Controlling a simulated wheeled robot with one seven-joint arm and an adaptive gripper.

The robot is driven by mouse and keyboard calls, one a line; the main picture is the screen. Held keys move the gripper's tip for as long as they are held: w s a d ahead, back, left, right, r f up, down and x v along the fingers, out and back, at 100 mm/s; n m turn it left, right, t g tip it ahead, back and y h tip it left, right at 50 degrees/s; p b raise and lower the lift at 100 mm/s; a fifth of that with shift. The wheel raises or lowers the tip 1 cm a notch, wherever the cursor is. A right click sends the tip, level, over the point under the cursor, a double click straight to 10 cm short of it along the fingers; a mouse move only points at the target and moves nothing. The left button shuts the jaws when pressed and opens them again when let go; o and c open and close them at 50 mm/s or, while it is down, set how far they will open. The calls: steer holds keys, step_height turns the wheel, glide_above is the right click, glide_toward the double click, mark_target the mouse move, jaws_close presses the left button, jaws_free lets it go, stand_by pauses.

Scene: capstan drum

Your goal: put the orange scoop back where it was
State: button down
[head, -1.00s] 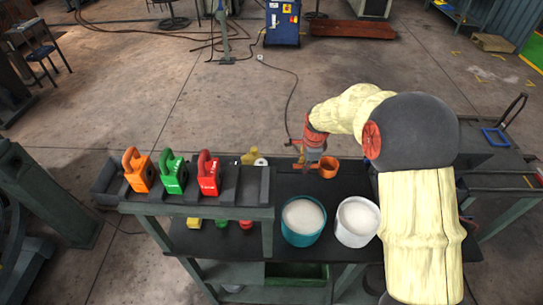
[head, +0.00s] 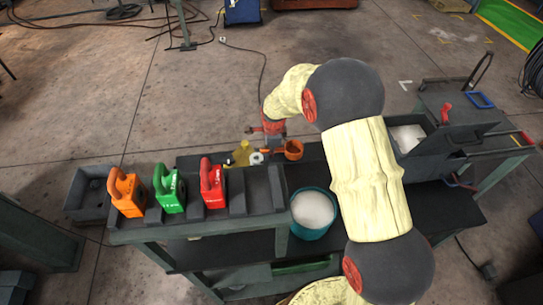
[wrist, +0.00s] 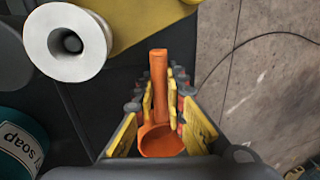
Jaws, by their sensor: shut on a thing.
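The orange scoop (head: 293,150) is in my gripper (head: 277,140) above the far side of the dark table, just right of a yellow object with a white round part. In the wrist view, the scoop's handle (wrist: 159,80) runs away between the yellow-padded fingers of my gripper (wrist: 160,95), and its bowl lies nearest the camera. My gripper is shut on the scoop. Whether the scoop touches anything beneath it cannot be told.
The yellow object (head: 241,153) and its white round part (wrist: 66,42) are close left of my gripper. A teal soap tub (head: 313,212) with white contents stands nearer. Orange (head: 127,192), green (head: 169,188) and red (head: 212,183) handled items stand in a rack at left.

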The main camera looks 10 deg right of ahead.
mark_target(271, 162)
steer(key=shift+s+x, duration=0.15)
steer(key=shift+x, duration=0.65)
steer(key=shift+s+x, duration=0.2)
steer(key=shift+x, duration=0.55)
steer(key=shift+f, duration=0.15)
steer(key=shift+f, duration=0.15)
steer(key=c, duration=1.9)
jaws_free()
steer(key=shift+o, duration=0.3)
steer(key=v, duration=1.2)
steer(key=shift+r, duration=0.3)
